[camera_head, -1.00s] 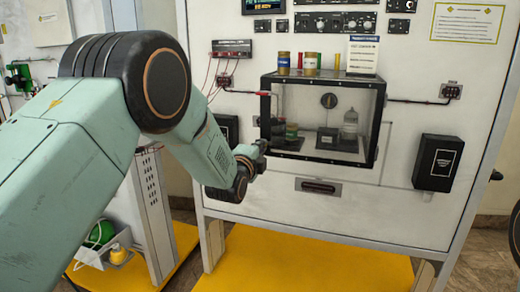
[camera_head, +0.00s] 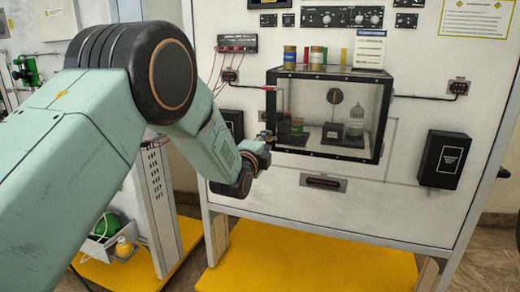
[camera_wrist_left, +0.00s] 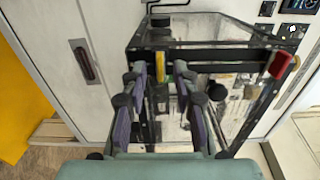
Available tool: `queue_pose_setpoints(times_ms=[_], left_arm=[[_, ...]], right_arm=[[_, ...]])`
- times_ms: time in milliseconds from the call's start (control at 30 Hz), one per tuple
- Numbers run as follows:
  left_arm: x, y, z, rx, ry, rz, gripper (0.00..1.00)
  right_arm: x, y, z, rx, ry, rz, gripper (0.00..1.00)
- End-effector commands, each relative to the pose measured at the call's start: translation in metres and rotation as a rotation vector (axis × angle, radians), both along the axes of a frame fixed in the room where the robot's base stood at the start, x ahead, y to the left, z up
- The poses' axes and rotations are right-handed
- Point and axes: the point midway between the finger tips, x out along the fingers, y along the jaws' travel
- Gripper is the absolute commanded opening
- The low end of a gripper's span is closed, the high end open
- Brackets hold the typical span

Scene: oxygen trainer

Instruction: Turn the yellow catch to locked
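The yellow catch (camera_wrist_left: 163,66) shows in the left wrist view as a small upright yellow bar at the dark frame of the clear-sided box (camera_wrist_left: 215,53). My left gripper (camera_wrist_left: 160,72) is open, with one finger on each side of the catch. I see gaps beside the catch, but cannot tell whether either finger touches it. In the head view my left gripper (camera_head: 267,137) is at the lower left edge of the box (camera_head: 377,124). I cannot make out the catch there. My right gripper is not in view.
A red tab (camera_wrist_left: 279,65) sits at the box frame, away from the fingers. Jars (camera_head: 317,58) and a small sign (camera_head: 369,50) stand on the box. A slotted handle (camera_head: 323,182) is below it, and a black wall box (camera_head: 444,160) is at right.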

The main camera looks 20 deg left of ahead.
Motion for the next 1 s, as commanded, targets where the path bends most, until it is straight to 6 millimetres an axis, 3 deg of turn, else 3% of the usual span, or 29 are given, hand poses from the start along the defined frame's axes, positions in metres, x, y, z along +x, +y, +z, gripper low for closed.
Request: queue_pose_setpoints(times_ms=[700,1000], left_arm=[[-0.101,0.004,0.0,0.0,0.002,0.0,0.29],[-0.117,0.004,0.0,0.0,0.0,0.0,0.29]], right_arm=[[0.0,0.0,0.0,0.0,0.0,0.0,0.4],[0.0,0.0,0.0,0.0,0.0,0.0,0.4]])
